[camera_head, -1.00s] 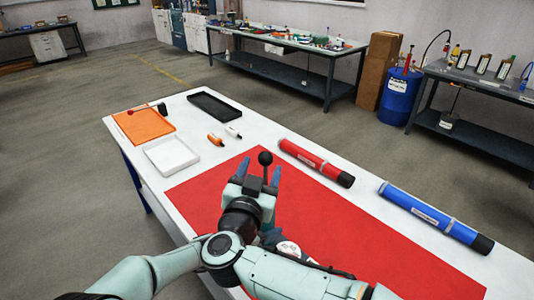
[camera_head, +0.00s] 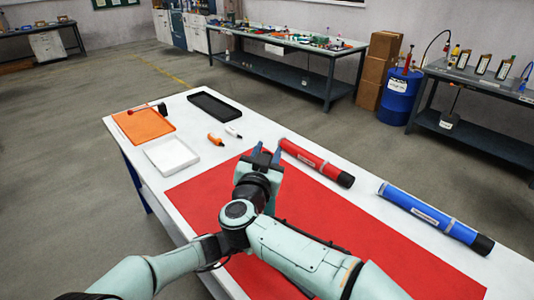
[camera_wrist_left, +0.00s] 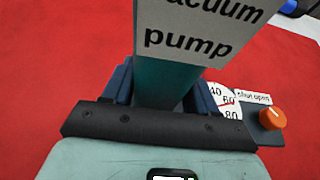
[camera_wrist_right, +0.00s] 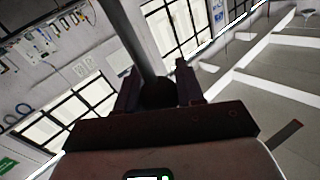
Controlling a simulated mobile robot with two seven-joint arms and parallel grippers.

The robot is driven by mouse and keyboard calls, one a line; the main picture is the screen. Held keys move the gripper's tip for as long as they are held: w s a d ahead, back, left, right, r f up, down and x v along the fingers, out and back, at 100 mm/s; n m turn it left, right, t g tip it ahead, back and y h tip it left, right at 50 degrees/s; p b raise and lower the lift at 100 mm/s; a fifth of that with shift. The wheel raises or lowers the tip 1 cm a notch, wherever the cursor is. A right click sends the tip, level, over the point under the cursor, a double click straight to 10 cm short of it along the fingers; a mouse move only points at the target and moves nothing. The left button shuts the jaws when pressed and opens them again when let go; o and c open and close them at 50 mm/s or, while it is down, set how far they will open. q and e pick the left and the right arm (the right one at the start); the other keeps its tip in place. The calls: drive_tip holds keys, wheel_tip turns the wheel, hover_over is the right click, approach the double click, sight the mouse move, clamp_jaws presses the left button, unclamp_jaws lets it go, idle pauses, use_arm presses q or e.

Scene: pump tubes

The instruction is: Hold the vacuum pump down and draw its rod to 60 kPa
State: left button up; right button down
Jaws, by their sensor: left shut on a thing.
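The vacuum pump's teal body, with a white label reading "pump" (camera_wrist_left: 195,40), shows in the left wrist view. My left gripper (camera_wrist_left: 160,95) is shut on this body. Beside it are a white dial (camera_wrist_left: 222,97) marked 40, 60 and 80 with a red line near 60, and an orange knob (camera_wrist_left: 272,118) by "shut open". In the right wrist view the rod (camera_wrist_right: 138,35) ends in a black ball (camera_wrist_right: 158,92). My right gripper (camera_wrist_right: 157,85) has its fingers on both sides of the ball, apparently shut on it. In the head view my right gripper (camera_head: 266,153) and arm hide the pump.
A red mat (camera_head: 345,225) covers much of the white table. A red tube (camera_head: 315,161) and a blue tube (camera_head: 430,215) lie on the right. Orange (camera_head: 144,126), white (camera_head: 170,165) and black (camera_head: 220,107) trays stand at the far left, with two small bottles near them.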

drive_tip(key=shift+f, duration=0.25)
drive_tip(key=c, duration=0.7)
unclamp_jaws()
drive_tip(key=s, duration=0.4)
drive_tip(key=s+a, duration=0.1)
drive_tip(key=s, duration=0.3)
drive_tip(key=s+a, duration=0.1)
drive_tip(key=s, duration=0.3)
drive_tip(key=shift+w, duration=0.1)
use_arm(q)
drive_tip(key=o, duration=1.5)
